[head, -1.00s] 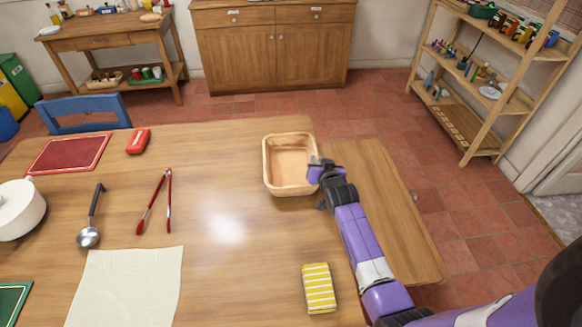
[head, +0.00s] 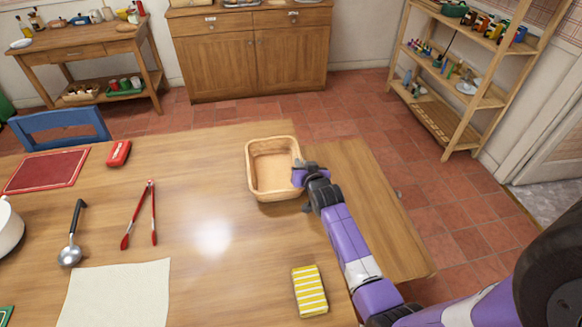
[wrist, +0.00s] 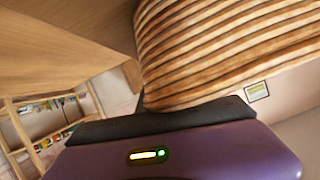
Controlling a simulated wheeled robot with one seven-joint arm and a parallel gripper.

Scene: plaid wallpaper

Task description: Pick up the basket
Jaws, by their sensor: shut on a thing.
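The basket (head: 251,172) is a tan rectangular tub with a rounded rim, and it looks empty. In the head view it is at the far edge of the wooden table, near the table's right corner. My gripper (head: 299,176) is at the basket's right side, shut on its wall. In the wrist view the ribbed basket side (wrist: 225,50) fills the upper right, against my gripper's dark finger pad. The far finger is hidden by the basket. I cannot tell for sure whether the basket's bottom touches the table.
On the table (head: 200,205) are a yellow striped sponge (head: 310,291), red tongs (head: 139,215), a ladle (head: 71,235), a white cloth (head: 115,294), a red mat (head: 45,171) and a red box (head: 119,153). A blue chair (head: 61,127) stands behind. Tabletop between tongs and basket is clear.

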